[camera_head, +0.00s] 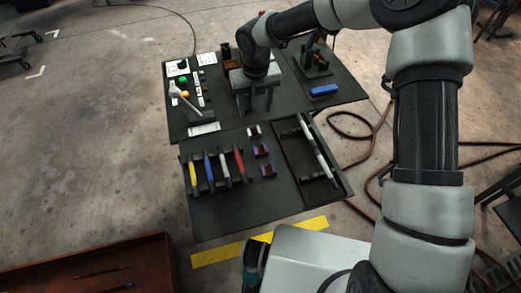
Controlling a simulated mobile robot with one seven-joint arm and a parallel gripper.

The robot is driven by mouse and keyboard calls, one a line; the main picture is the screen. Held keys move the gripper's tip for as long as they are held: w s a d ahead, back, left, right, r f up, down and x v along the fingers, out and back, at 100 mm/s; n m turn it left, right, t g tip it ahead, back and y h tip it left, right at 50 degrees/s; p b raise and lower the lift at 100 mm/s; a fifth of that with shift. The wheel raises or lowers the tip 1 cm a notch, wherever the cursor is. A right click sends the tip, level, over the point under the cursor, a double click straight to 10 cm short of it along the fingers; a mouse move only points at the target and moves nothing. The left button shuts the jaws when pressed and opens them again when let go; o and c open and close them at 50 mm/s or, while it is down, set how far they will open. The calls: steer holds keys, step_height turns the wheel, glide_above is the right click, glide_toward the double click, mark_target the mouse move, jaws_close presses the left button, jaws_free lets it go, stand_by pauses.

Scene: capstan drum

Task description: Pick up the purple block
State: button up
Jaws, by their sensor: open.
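Two small dark blocks with purple faces and brownish parts lie on the dark work board right of the row of pens. The upper purple block (261,151) is nearer my gripper, and the lower purple block (267,171) lies just below it. I cannot tell which one the task names. My gripper (257,112) points down over the board, above and apart from both blocks in the picture. Its two fingers are spread, and nothing shows between them.
A rack holds yellow, blue, white and red pens (222,168) left of the blocks. A black tray (334,192) with a long light rod is at the right. The board's front is clear.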

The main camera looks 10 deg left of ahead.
steer(key=shift+f, duration=0.15)
steer(key=s+d+r+m+g+b, duration=0.1)
steer(key=s+d+r+m+b, duration=0.15)
steer(key=m+b, duration=0.6)
steer(key=s+d+r+m+b, duration=0.1)
steer(key=s+r+m+b, duration=0.15)
steer(key=m+b, duration=0.6)
steer(key=b, duration=0.2)
glide_above(264, 148)
steer(key=shift+m+h, duration=0.4)
steer(key=f, duration=1.1)
steer(key=shift+w+a, duration=0.2)
steer(key=shift+w, duration=0.05)
steer(key=f, duration=0.2)
steer(key=f+b, duration=0.1)
steer(key=f, duration=0.2)
steer(key=shift+s+d+f+b, duration=0.25)
steer(key=shift+f+b, duration=0.05)
steer(key=shift+f, duration=0.05)
steer(key=shift+r, duration=0.1)
jaws_close()
